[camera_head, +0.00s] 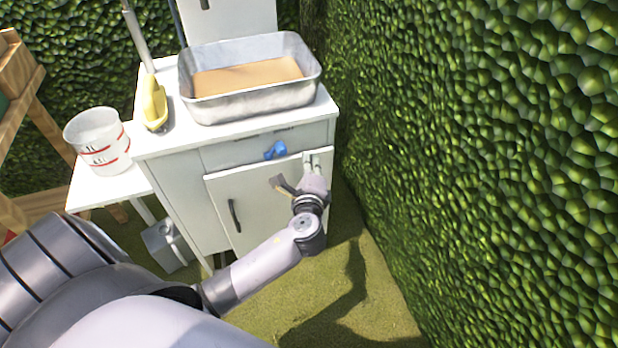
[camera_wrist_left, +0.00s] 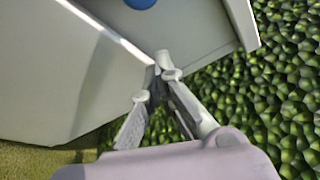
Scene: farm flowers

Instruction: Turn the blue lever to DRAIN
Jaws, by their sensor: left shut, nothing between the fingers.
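The small blue lever (camera_head: 275,150) sits on the upper front of the white cabinet (camera_head: 188,205), just below the metal basin (camera_head: 250,104). Its round blue edge also shows at the top of the left wrist view (camera_wrist_left: 140,3). No DRAIN marking can be read. My left gripper (camera_head: 312,160) is shut and empty, to the right of the lever and slightly lower, by the cabinet's right front edge. In the left wrist view its fingers (camera_wrist_left: 160,78) point up toward the cabinet front, apart from the lever. I cannot tell whether they touch the cabinet. My right gripper is out of view.
The basin holds a tan block or layer (camera_head: 248,77). A yellow object (camera_head: 154,102) stands left of it. A bucket with red markings (camera_head: 98,140) is on a low white side table (camera_head: 95,192). A dense hedge (camera_head: 480,150) rises close on the right. Grass lies in front.

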